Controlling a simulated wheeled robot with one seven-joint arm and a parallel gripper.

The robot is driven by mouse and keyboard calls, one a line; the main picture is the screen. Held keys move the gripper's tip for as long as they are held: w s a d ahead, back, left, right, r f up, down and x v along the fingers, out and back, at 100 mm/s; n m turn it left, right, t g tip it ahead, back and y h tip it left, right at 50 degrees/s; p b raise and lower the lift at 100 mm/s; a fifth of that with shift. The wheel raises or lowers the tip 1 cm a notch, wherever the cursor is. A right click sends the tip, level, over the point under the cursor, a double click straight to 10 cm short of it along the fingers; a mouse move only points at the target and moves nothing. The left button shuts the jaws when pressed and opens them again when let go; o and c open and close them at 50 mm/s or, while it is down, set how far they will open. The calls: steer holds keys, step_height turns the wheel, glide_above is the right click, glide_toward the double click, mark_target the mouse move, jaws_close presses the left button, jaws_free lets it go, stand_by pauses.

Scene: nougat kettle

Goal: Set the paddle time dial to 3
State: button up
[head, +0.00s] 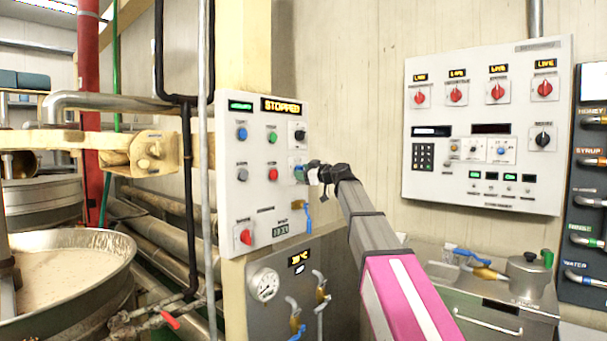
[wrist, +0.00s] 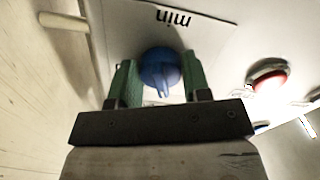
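The paddle time dial appears to be the blue round knob (wrist: 161,70) in the wrist view, below an upside-down "min" label (wrist: 173,18). Its narrow pointer ridge faces the bottom of the picture. No scale numbers are readable. My gripper (wrist: 160,78) has its green fingers on either side of the knob, apart, with the knob between them. I cannot tell whether they touch it. In the head view my gripper (head: 301,174) reaches the right side of the white control panel (head: 252,205) and hides most of the dial there.
A red button (wrist: 268,80) sits right of the dial in the wrist view. The panel also carries a "STOPPED" display (head: 282,106), a black knob (head: 299,134) and a blue-handled valve (head: 308,215). A second panel (head: 470,60) hangs on the right wall. A kettle (head: 100,245) stands left.

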steer(key=o, duration=0.4)
steer(key=v, duration=1.1)
steer(key=s+d+f+m+g+h, duration=0.2)
steer(key=f+m, duration=0.1)
steer(key=f, duration=0.9)
steer(key=s+d+f+m+g+h, duration=0.1)
steer(key=s+f+m+h, duration=0.15)
steer(key=f, duration=0.95)
steer(key=s+d+f+m+g+h, duration=0.2)
steer(key=f, duration=1)
steer(key=s+d+f+m+g+h, duration=0.3)
steer(key=s+d+f+h, duration=0.1)
steer(key=s+f, duration=0.6)
steer(key=s+d+f+m+g+h, duration=0.3)
steer(key=s+d+f, duration=0.3)
steer(key=s+f, duration=0.5)
step_height(320, 180, down, 6)
steer(key=shift+f+m+h, duration=0.15)
steer(key=shift+m+h, duration=0.2)
steer(key=shift+m, duration=0.4)
